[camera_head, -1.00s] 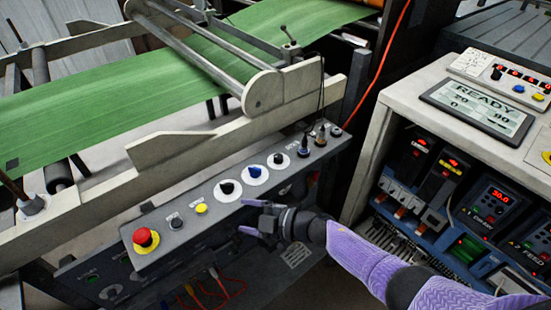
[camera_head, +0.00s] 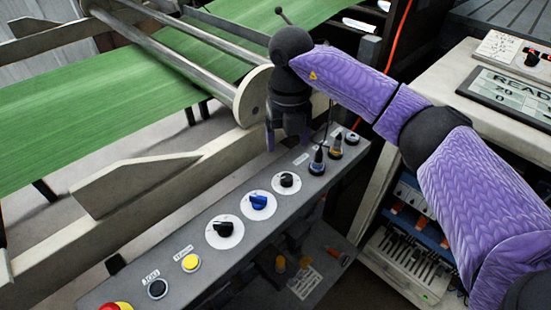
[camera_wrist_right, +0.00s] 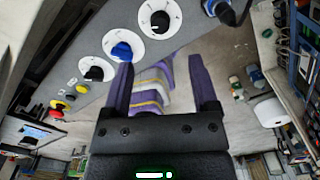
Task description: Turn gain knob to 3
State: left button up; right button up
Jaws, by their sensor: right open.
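Three knobs on white dials sit in a row on the grey control panel (camera_head: 205,255): a large black knob (camera_head: 222,230), a blue knob (camera_head: 259,201) and a smaller black knob (camera_head: 287,180). Their labels are too small to read, so I cannot tell which is gain or its setting. My right gripper (camera_head: 288,138) points down, open and empty, above the panel's far edge, beyond the smaller black knob. In the right wrist view the open fingers (camera_wrist_right: 161,62) are apart from the dials; the blue knob (camera_wrist_right: 121,50) shows near the left fingertip. My left gripper is not in view.
A yellow button (camera_head: 190,263), a black button (camera_head: 157,289) and a red button (camera_head: 118,307) lie along the near panel. Upright switches (camera_head: 317,163) stand close to the gripper at the far end. The green web (camera_head: 90,120) and frame are behind; a console (camera_head: 500,105) stands right.

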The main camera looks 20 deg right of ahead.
aim_at(287, 177)
jog(key=f+b, duration=0.1)
jog(key=f, duration=0.2)
jog(key=f+b, duration=0.1)
jog(key=f, duration=0.2)
jog(key=f+b, duration=0.1)
jog(key=f, duration=0.2)
jog(key=shift+s+f+b, duration=0.25)
jog(key=shift+f+b, duration=0.05)
jog(key=shift+c, duration=1.2)
jog(key=c, duration=0.7)
grip_shut()
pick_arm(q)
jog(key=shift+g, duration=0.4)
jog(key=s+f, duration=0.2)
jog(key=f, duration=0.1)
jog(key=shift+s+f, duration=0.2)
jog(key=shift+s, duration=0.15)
